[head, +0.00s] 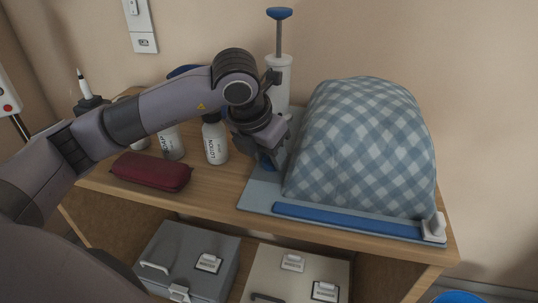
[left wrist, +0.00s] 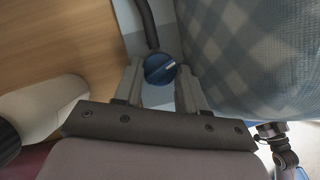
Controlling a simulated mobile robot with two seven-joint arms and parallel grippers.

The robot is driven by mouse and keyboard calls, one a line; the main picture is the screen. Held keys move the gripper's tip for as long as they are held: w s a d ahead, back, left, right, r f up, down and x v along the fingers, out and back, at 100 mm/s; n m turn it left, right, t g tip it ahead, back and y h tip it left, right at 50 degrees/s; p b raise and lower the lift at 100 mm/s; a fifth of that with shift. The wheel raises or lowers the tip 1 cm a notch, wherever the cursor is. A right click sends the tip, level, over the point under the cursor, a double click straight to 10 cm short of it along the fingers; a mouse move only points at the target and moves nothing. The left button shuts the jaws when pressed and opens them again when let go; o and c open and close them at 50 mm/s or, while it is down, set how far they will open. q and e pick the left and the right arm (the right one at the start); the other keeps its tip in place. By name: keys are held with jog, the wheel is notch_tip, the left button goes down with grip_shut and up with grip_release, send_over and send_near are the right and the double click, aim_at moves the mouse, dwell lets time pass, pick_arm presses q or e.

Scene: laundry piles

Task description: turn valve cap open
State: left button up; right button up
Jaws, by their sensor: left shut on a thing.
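The valve cap (left wrist: 158,68) is a round blue knob with a pale line across it, seen in the left wrist view between my left gripper's fingers. My left gripper (head: 271,158) reaches down in the head view at the left side of a checked blue-and-white bundle (head: 368,140). In the left wrist view the gripper (left wrist: 160,84) is shut on the cap, one finger on each side. A dark hose (left wrist: 148,22) runs up from the cap. In the head view the arm and gripper hide most of the cap.
A white pump (head: 278,80) with a blue handle stands behind the gripper. A blue strip (head: 345,220) edges the bundle's front. Bins sit below.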

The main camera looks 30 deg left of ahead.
pick_arm(q)
jog(key=o, duration=1.1)
jog(key=shift+c, duration=0.2)
jog(key=v, duration=0.7)
jog(key=shift+p, duration=0.45)
jog(key=shift+r, duration=0.1)
